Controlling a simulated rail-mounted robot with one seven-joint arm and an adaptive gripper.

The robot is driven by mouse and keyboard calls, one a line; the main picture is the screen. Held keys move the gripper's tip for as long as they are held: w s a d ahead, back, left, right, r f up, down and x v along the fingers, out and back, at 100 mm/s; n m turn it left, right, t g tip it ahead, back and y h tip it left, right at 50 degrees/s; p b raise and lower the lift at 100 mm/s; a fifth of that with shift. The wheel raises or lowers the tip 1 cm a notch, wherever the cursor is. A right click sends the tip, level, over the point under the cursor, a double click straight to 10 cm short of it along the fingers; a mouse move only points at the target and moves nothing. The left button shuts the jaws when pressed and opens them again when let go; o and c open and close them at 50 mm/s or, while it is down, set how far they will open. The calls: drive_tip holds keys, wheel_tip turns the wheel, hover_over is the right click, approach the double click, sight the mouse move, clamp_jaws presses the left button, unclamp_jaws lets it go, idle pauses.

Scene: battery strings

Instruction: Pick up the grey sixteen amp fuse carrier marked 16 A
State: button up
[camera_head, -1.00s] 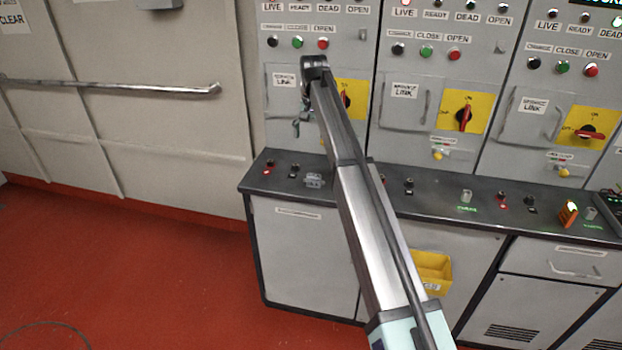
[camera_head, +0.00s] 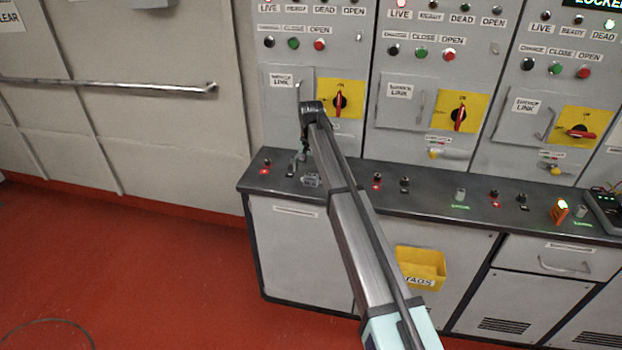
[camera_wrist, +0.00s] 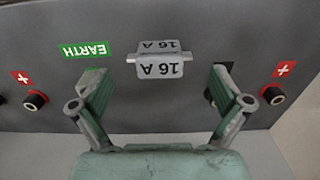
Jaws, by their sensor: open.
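My gripper (camera_wrist: 160,82) is open and empty, one finger at each side of the carrier in the picture, with clear gaps. In the head view my gripper (camera_head: 297,162) hangs close above and left of the carrier, partly hidden by my wrist. The exact height gap cannot be told.
A green EARTH label (camera_wrist: 85,50) lies left of the carrier. Red-ringed sockets (camera_wrist: 35,100) stand on both sides, one (camera_wrist: 274,95) near the bench edge. Upright panels with a red rotary switch (camera_head: 340,101) rise behind. A yellow tags bin (camera_head: 420,268) hangs in front below.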

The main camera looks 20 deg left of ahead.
sight(311, 180)
drive_tip(key=shift+f, duration=1.45)
drive_tip(key=c, duration=1.1)
drive_tip(key=shift+r, duration=0.2)
